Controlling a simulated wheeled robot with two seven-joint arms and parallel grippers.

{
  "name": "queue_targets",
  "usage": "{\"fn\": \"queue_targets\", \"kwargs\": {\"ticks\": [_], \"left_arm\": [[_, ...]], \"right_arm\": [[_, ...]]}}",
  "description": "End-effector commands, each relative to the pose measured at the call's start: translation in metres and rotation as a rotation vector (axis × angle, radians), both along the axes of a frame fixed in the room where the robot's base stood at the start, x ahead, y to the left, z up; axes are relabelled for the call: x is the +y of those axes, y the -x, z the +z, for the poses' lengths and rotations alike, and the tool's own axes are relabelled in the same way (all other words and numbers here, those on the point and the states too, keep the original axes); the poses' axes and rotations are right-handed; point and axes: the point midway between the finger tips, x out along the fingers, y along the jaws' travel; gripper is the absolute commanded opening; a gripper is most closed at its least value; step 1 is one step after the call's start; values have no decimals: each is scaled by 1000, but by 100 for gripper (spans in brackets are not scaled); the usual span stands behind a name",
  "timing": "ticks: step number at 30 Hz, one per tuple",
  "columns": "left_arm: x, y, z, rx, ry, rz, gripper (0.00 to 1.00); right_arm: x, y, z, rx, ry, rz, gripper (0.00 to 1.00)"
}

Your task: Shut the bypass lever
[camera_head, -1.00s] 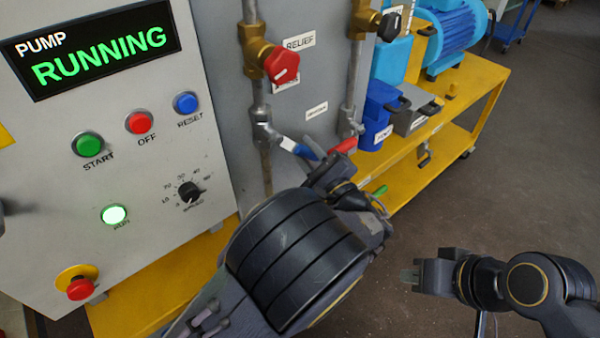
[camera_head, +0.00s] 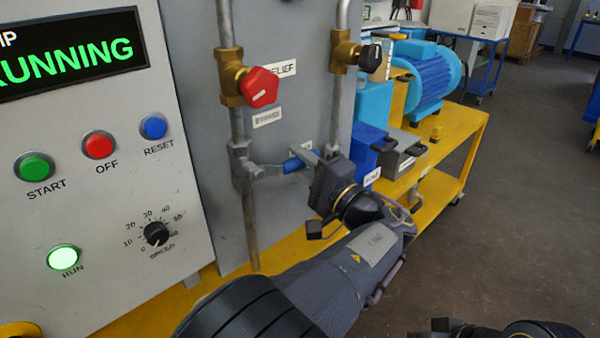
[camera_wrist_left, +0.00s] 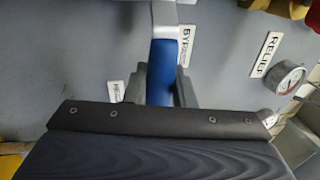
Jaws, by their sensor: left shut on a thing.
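The bypass lever (camera_head: 293,165) has a blue grip on a bare metal arm and comes off a grey valve (camera_head: 243,165) on the left vertical pipe. It points sideways to the right, across the pipe, in the head view. My left gripper (camera_head: 310,160) is shut on the blue grip near its outer end. In the left wrist view the blue grip (camera_wrist_left: 163,68) runs between the two fingers (camera_wrist_left: 160,88), and its end is hidden behind the gripper body. My right gripper (camera_head: 440,325) shows only in part at the bottom edge, away from the panel; its fingers are not clear.
A red knob (camera_head: 259,87) sits above the lever on the same pipe, and a black knob (camera_head: 370,54) on the right pipe. The control panel (camera_head: 100,215) stands left. Blue and grey boxes and a blue motor (camera_head: 435,78) stand on the yellow bench (camera_head: 460,125) at right.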

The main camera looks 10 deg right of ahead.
Motion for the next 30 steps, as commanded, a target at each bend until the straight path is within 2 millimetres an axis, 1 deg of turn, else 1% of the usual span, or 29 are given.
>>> {"fn": "queue_targets", "kwargs": {"ticks": [5,18,19,22,23,30], "left_arm": [[0,1,3,-20,28,-1,0],[0,1,4,-26,34,0,0],[0,0,5,-26,34,0,27],[0,0,4,-25,33,0,40],[0,0,4,-25,32,0,43],[0,0,4,-24,31,0,43]], "right_arm": [[0,0,-4,0,0,0,0],[0,0,-4,0,0,0,0],[0,0,-4,0,0,0,0],[0,0,-4,0,0,0,0],[0,0,-4,0,0,0,0],[0,0,-4,0,0,0,0]]}}
